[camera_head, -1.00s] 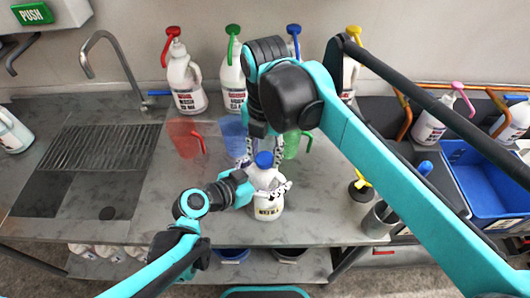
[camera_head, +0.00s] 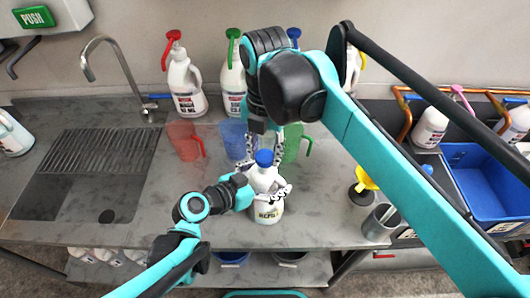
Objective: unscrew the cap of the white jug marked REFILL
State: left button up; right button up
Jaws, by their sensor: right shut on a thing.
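The white jug (camera_head: 267,207) marked REFILL stands upright on the grey counter, low in the middle of the head view. Its blue cap (camera_head: 264,158) is on top. My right gripper (camera_head: 262,154) comes down from above and is shut on the cap, with a finger on either side of it. My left gripper (camera_head: 272,193) reaches in from the left at the jug's upper body, below the cap. Its fingers cross the front of the jug. How tightly they close is partly hidden.
Red (camera_head: 184,141), blue (camera_head: 233,138) and green (camera_head: 293,143) clear measuring jugs stand just behind. Pump bottles (camera_head: 186,84) line the wall. A sink (camera_head: 80,197) is at left. A yellow funnel (camera_head: 366,180), metal cup (camera_head: 379,222) and blue crate (camera_head: 486,181) are at right.

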aim_at(265, 156)
jog(key=shift+r, duration=2.05)
pick_arm(q)
jog(key=o, duration=2.1)
jog(key=shift+c, duration=0.2)
